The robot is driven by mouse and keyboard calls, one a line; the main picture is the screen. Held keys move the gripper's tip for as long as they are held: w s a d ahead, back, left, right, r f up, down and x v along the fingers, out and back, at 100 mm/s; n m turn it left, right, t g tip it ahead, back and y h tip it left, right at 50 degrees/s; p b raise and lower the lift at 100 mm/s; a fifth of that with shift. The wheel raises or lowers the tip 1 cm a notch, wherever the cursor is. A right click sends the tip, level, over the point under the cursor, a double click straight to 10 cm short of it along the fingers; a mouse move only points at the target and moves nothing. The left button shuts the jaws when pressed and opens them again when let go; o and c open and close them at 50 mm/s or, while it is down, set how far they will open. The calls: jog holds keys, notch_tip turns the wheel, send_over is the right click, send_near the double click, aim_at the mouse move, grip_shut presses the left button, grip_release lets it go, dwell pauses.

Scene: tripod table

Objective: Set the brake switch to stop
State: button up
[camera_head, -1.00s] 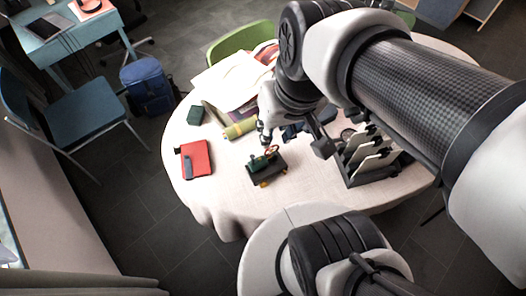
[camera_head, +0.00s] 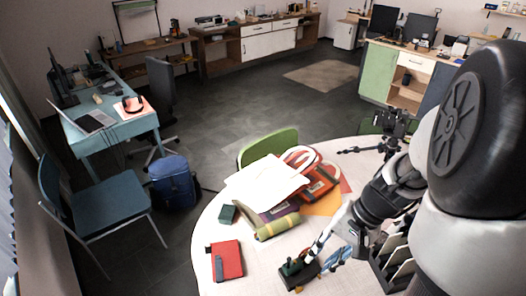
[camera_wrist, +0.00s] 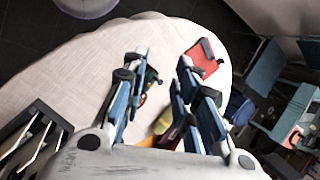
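A red notebook (camera_head: 227,261), a small green box (camera_head: 227,214), a yellow-green roll (camera_head: 277,227), papers (camera_head: 262,185) and a red bag (camera_head: 318,182) lie on the table. A dark rack (camera_wrist: 33,140) stands beside my gripper. A tripod (camera_head: 390,124) stands at the back.

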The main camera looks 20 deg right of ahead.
jog(key=s+d+f+m+t+y, duration=0.35)
jog(key=d+f+m+t, duration=0.35)
jog(key=f+m, duration=0.55)
jog(key=m+t+h+p, duration=0.1)
jog(key=m+t+h, duration=0.45)
jog(key=m, duration=0.65)
send_near(322, 285)
jog(key=s+r, duration=0.7)
jog(key=shift+h, duration=0.4)
jog(key=b+x, duration=0.2)
jog(key=x, duration=1.5)
jog(key=shift+w+d+f, duration=0.1)
jog(key=shift+w+f, duration=0.1)
jog(key=shift+c, duration=0.4)
grip_shut()
